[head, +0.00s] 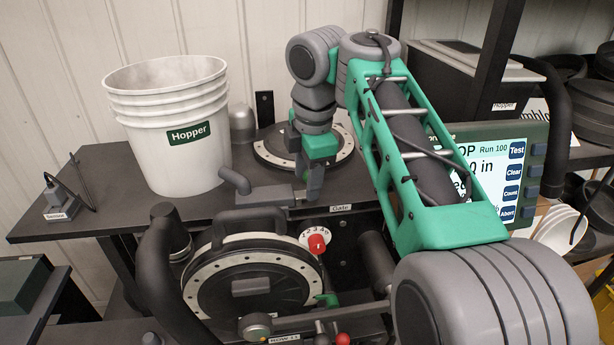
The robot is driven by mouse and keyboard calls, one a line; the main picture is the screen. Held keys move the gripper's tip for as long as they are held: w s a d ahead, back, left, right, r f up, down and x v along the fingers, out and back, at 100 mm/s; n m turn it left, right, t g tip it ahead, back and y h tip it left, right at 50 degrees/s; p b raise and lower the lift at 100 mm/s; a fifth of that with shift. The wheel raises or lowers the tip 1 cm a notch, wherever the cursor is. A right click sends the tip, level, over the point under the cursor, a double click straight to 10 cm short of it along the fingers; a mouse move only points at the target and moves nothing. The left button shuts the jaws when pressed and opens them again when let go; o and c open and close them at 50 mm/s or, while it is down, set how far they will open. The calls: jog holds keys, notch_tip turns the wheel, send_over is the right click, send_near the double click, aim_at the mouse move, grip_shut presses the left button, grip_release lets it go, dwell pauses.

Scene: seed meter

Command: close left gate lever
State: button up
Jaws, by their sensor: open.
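A flat grey bar (268,197) lies on the front edge of the table top, near a small label reading Gate (340,208). It looks like the left gate lever, but I cannot tell for sure. A bent grey handle (236,181) stands just left of the bar. My gripper (308,190) points down over the bar's right end, with its fingers open. I cannot tell whether a finger touches the bar. My gripper and wrist hide part of this area.
A white bucket (170,140) labelled Hopper stands at left on the dark table (100,215). A round seed disc housing (250,285) with a red knob (317,243) sits below the edge. A display with buttons (528,165) is at right, partly behind my arm.

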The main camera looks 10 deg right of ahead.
jog(key=r+p, duration=0.2)
jog(key=s+r+p, duration=0.1)
jog(key=r+p, duration=0.1)
jog(key=r, duration=0.1)
jog(key=r+p, duration=0.2)
jog(key=p, duration=0.1)
jog(key=shift+s+d+r, duration=0.1)
jog(key=shift+s+r, duration=0.1)
jog(key=shift+r, duration=0.2)
jog(key=shift+f, duration=0.1)
jog(key=shift+s, duration=0.1)
